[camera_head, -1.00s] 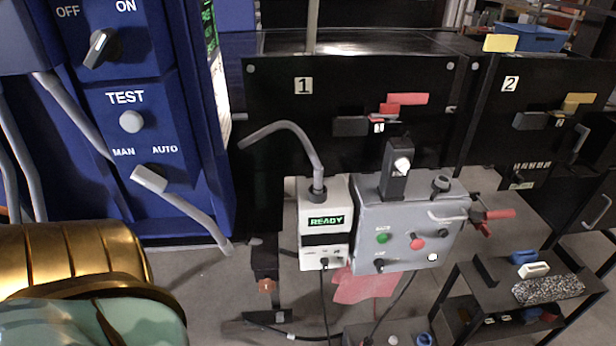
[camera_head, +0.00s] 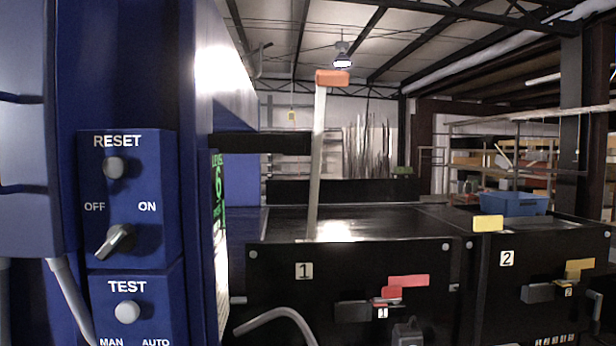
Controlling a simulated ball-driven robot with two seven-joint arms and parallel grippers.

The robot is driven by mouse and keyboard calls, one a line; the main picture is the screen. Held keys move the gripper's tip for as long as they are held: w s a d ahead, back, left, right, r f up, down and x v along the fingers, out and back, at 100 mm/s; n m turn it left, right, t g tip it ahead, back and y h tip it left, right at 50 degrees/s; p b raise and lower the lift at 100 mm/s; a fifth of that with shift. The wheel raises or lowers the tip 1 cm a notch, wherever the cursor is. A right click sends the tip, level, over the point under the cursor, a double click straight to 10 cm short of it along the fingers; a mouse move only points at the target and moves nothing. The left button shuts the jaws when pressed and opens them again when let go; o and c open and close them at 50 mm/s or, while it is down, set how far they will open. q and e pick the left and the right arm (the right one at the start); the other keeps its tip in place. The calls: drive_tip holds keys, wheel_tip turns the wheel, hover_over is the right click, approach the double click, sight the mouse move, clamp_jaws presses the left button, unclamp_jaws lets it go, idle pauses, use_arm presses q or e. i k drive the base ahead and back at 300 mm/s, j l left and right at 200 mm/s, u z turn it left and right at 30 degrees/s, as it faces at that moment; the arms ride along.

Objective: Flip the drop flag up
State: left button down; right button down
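A pale upright pole with an orange block (camera_head: 332,77) at its top rises behind the black front panel marked 1. It leans very slightly to the right. A red flag-like plate (camera_head: 408,281) lies level on panel 1, beside a black block. A similar yellow plate (camera_head: 580,268) is on panel 2. No label tells which of these is the drop flag. Neither of my grippers is in view.
A blue control cabinet (camera_head: 128,205) with RESET, OFF/ON and TEST controls fills the left. A black conveyor top (camera_head: 380,222) lies behind panel 1. A blue bin (camera_head: 513,204) and a small yellow plate (camera_head: 488,223) are at the right. A bent grey tube (camera_head: 275,316) shows below.

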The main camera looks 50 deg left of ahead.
sight(325, 78)
drive_tip(key=i+j, duration=0.15)
drive_tip(key=i, duration=0.25)
drive_tip(key=i+j, duration=0.15)
drive_tip(key=i, duration=0.2)
drive_tip(key=u, duration=2.6)
